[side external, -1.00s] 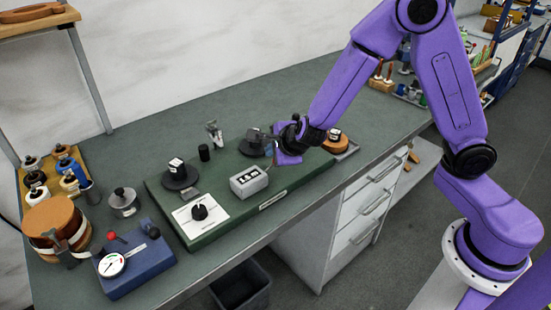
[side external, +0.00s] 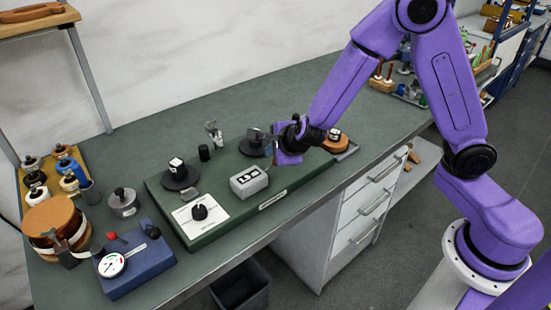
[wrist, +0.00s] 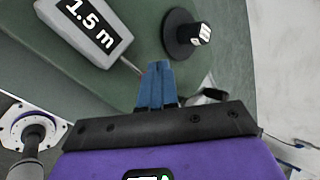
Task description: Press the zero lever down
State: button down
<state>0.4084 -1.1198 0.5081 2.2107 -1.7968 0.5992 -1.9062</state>
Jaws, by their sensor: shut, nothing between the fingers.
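The grey counter box (side external: 249,181) with a "1.5 m" readout sits on the green board (side external: 222,224). In the wrist view the counter (wrist: 110,42) is at the upper left. A thin pale rod (wrist: 129,66) runs from its near end toward my fingers; it may be the zero lever, but I cannot be sure. My gripper (wrist: 158,72) is shut and empty, its blue fingertips beside the rod's near end. I cannot tell if they touch. In the side view my gripper is over the right part of the board, and its fingertips are hard to make out.
A black reel (side external: 180,177) stands left of the counter, another black reel (side external: 251,147) behind it. A black knob (side external: 199,211) sits on a white plate at the front left of the board. A blue gauge box (side external: 136,262) stands further left. The bench behind the board is mostly clear.

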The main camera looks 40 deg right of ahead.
jog(key=shift+d+f, duration=0.15)
jog(key=shift+f, duration=0.25)
jog(key=shift+d+f, duration=0.25)
jog(key=shift+f, duration=0.3)
jog(key=shift+d+f, duration=0.2)
jog(key=shift+f, duration=0.35)
dwell(2.1)
jog(key=shift+r, duration=0.1)
jog(key=shift+a+r, duration=0.3)
jog(key=shift+r, duration=0.4)
jog(key=shift+a+r, duration=0.3)
jog(key=shift+r, duration=0.4)
jog(key=r, duration=0.1)
jog(key=a+r, duration=0.1)
jog(key=r, duration=0.2)
jog(key=shift+a+r, duration=0.35)
jog(key=shift+a, duration=0.05)
